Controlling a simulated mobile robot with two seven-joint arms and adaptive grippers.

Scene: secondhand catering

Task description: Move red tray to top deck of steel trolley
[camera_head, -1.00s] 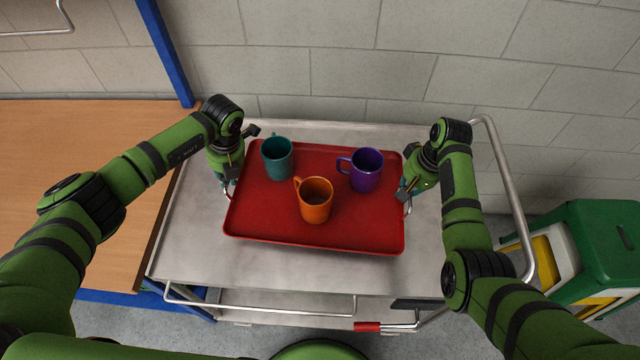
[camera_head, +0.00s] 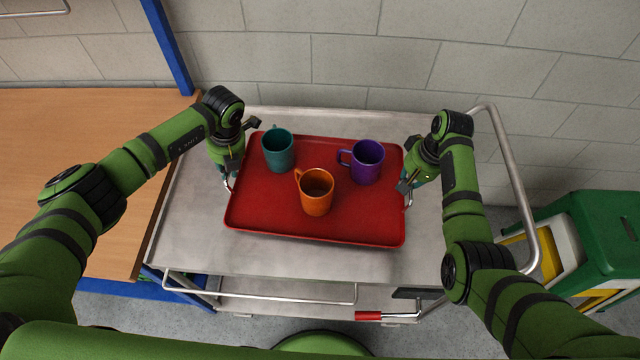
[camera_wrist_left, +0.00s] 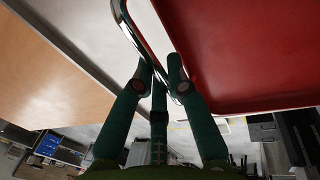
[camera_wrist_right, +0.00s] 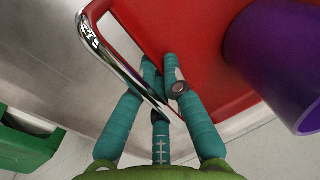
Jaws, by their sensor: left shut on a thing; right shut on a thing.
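The red tray (camera_head: 270,220) is over the top deck of the steel trolley (camera_head: 190,240); whether it touches the deck I cannot tell. A teal mug (camera_head: 278,153), an orange mug (camera_head: 316,194) and a purple mug (camera_head: 366,164) stand upright on it. My left gripper (camera_head: 229,186) is shut on the tray's left handle, a metal loop (camera_wrist_left: 138,40). My right gripper (camera_head: 408,200) is shut on the tray's right metal handle (camera_wrist_right: 110,60). In the right wrist view the purple mug (camera_wrist_right: 285,60) is close beside the fingers.
A wooden table (camera_head: 60,130) with a blue frame adjoins the trolley on the left. A grey block wall (camera_head: 400,50) stands behind. The trolley's push handle (camera_head: 515,190) rises at the right, near my right arm. A green-lidded bin (camera_head: 600,230) stands beyond it. Bare deck shows around the tray.

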